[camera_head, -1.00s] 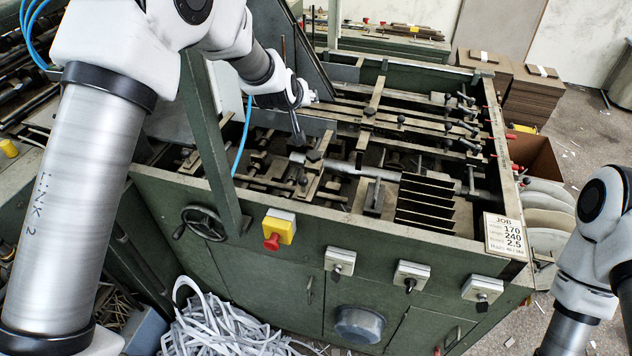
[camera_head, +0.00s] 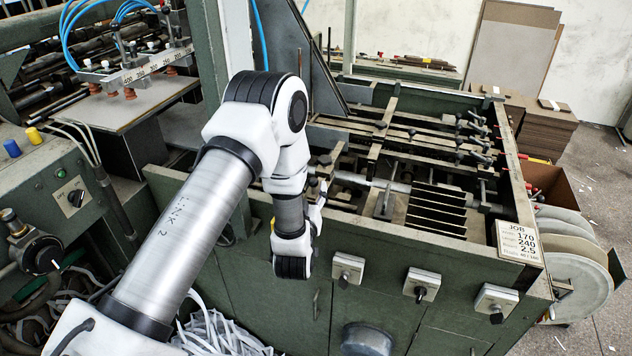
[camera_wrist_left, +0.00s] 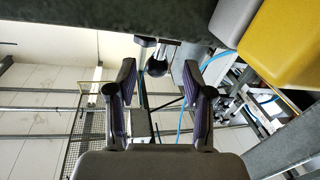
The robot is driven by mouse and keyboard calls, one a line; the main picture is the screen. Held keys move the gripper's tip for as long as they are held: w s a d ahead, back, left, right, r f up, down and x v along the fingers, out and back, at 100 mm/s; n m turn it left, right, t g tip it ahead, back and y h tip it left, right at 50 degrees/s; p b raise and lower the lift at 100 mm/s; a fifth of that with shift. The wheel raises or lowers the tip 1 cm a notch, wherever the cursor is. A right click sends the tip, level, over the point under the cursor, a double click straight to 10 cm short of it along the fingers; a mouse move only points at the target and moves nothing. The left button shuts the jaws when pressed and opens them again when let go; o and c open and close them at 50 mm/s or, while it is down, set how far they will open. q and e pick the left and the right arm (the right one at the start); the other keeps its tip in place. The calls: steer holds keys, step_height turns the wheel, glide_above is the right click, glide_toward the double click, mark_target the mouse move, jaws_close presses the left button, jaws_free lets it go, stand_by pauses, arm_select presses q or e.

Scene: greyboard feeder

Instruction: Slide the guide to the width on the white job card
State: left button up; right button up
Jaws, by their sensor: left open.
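The white job card (camera_head: 519,241) is on the front right corner of the green feeder and shows 170, 240 and 2.5; its small labels are hard to read. Several guide bars and clamps with black knobs (camera_head: 381,125) lie across the feeder bed; I cannot tell which is the guide to slide. My left gripper (camera_head: 322,186) is at the feeder's front edge, partly hidden by its wrist. In the left wrist view it is open and empty (camera_wrist_left: 158,76), with a dark round knob (camera_wrist_left: 157,66) beyond, between its fingers. My right gripper is out of view.
A yellow box (camera_wrist_left: 285,45) is close at the upper right of the left wrist view. Grey switch boxes (camera_head: 421,283) line the feeder's front panel. A green upright and slanted plate stand behind my left arm. A scaled bar with suction cups (camera_head: 140,75) is at the far left.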

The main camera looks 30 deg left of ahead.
mark_target(313, 184)
arm_select(q)
steer(key=shift+w+a+r+p, duration=0.2)
steer(key=shift+w+r, duration=0.05)
steer(key=shift+w, duration=0.3)
steer(key=shift+w+a+r+p, duration=0.15)
steer(key=shift+w+a+r, duration=0.05)
steer(key=shift+w, duration=0.65)
steer(key=shift+w+a+f, duration=0.2)
steer(key=shift+f, duration=0.05)
jaws_close()
steer(key=shift+s+f+b, duration=0.25)
steer(key=shift+s+b, duration=0.1)
steer(key=shift+b, duration=0.2)
steer(key=shift+s+d+r, duration=0.2)
steer(key=shift+s+r, duration=0.2)
jaws_free()
steer(key=shift+w+f, duration=0.15)
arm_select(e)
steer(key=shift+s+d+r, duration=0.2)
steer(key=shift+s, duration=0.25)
